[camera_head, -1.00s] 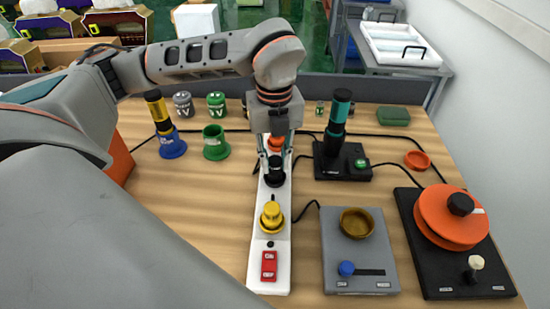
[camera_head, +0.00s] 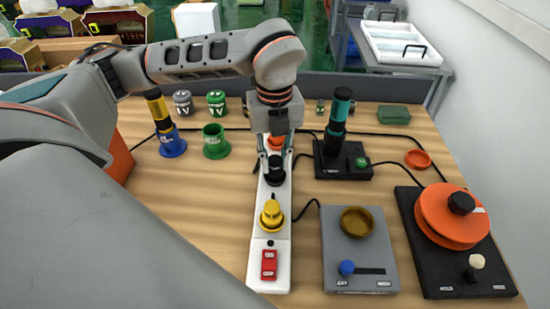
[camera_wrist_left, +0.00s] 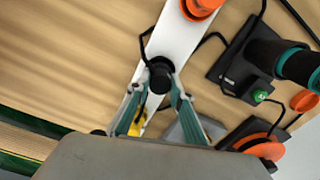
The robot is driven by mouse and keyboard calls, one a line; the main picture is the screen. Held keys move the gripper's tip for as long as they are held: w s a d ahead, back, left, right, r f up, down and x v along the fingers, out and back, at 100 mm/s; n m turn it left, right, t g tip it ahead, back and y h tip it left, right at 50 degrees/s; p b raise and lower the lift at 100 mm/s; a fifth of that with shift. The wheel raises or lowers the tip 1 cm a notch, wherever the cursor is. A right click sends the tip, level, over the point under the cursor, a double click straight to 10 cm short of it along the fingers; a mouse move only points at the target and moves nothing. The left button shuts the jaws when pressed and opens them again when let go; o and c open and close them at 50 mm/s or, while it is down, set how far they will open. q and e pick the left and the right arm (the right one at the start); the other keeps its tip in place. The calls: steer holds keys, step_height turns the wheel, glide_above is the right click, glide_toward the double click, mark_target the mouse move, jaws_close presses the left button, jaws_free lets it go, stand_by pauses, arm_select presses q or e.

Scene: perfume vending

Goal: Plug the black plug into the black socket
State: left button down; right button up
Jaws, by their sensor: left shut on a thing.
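The white power strip (camera_head: 255,205) runs lengthwise on the table. The black plug (camera_head: 275,172) is over its middle part, between an orange plug (camera_head: 276,142) and a yellow plug (camera_head: 271,215). My left gripper (camera_head: 275,160) points down and is shut on the black plug. In the left wrist view, the black plug (camera_wrist_left: 160,76) is between the fingertips (camera_wrist_left: 159,93), over the strip (camera_wrist_left: 177,38). The black socket is hidden under the plug. I cannot tell how far the plug is seated. My right gripper is not in view.
A black device with a teal-banded cylinder (camera_head: 338,118) stands right of the strip. A grey box (camera_head: 375,260) and an orange reel on a black base (camera_head: 450,217) are at the front right. Blue (camera_head: 173,146) and green (camera_head: 215,143) holders stand left. Black cables cross the table.

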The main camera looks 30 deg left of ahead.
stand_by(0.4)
arm_select(q)
steer(key=c, duration=1.7)
jaws_free()
steer(key=o, duration=0.5)
steer(key=shift+c, duration=0.2)
steer(key=shift+r+p, duration=2.3)
steer(key=shift+r, duration=1.15)
steer(key=shift+c, duration=0.3)
